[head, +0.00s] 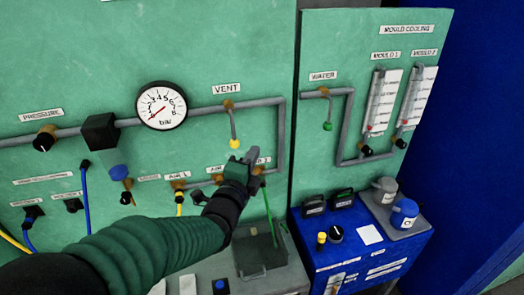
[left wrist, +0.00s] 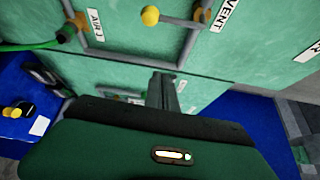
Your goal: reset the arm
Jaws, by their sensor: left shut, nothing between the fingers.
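My left arm (head: 150,250) reaches in from the lower left of the head view. My left gripper (head: 251,156) is in front of the green panel, just below the yellow vent knob (head: 235,144), and partly covers a label. Its fingers are shut with nothing between them. In the left wrist view the shut fingers (left wrist: 163,90) point away in front of the green panel, and the yellow knob (left wrist: 150,16) is above them. I cannot tell whether the gripper touches the panel. My right gripper is not in view.
A pressure gauge (head: 161,105) and grey pipes cover the green panel (head: 230,40). A green hose (head: 268,215) hangs beside the gripper to a grey tray (head: 250,268). A blue cabinet (head: 350,255) with cans and knobs stands at lower right. Cooling flow tubes (head: 383,100) are upper right.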

